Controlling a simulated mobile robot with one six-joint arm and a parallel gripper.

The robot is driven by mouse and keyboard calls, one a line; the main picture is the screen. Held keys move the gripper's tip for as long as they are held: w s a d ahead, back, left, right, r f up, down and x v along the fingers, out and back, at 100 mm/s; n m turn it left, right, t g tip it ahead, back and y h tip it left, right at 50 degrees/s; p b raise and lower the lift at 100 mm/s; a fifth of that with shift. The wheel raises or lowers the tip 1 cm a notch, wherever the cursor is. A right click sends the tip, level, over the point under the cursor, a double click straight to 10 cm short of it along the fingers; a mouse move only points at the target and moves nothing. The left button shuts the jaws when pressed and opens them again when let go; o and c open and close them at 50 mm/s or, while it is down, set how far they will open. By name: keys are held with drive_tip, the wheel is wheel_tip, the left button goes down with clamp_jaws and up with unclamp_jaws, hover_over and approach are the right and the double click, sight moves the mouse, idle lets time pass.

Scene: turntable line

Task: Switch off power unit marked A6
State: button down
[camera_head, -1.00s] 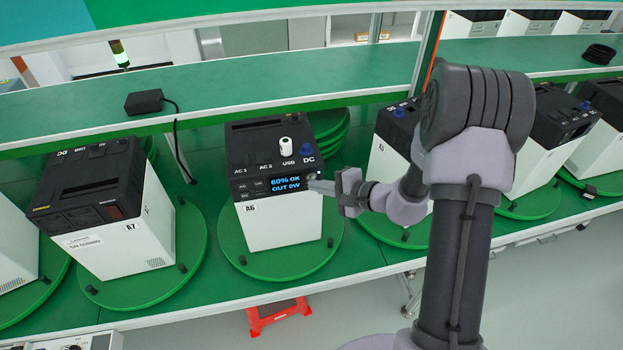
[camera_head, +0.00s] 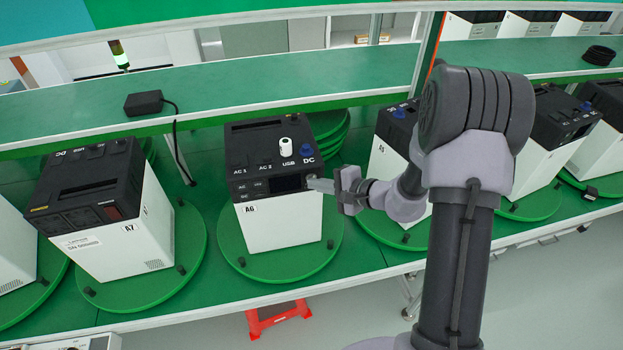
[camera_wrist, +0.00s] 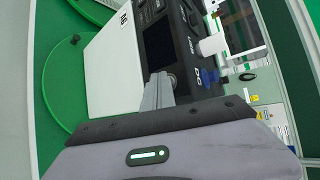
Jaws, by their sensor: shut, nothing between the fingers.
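The power unit marked A6 (camera_head: 281,222) stands on a green turntable disc, white below with a black top and front panel. Its display (camera_head: 287,184) is dark; the dark display also shows in the wrist view (camera_wrist: 159,43). A white plug (camera_head: 286,148) and a blue knob-like part (camera_head: 307,150) sit on its top, by the labels USB and DC. My gripper (camera_head: 314,184) is shut and empty, its tips at the right end of the front panel, beside the display. In the wrist view the fingertips (camera_wrist: 157,88) are close to the panel; whether they touch it I cannot tell.
Unit A7 (camera_head: 130,235) stands to the left on its own disc, and another unit (camera_head: 392,150) stands to the right, partly behind my arm. A green shelf (camera_head: 250,80) runs behind, with a black adapter (camera_head: 144,102) and its cable hanging down.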

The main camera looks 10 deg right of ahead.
idle(0.3)
drive_tip(key=shift+s+b, duration=0.6)
drive_tip(key=shift+s, duration=0.15)
drive_tip(key=s+b, duration=0.2)
drive_tip(key=s, duration=0.3)
drive_tip(key=shift+b, duration=0.35)
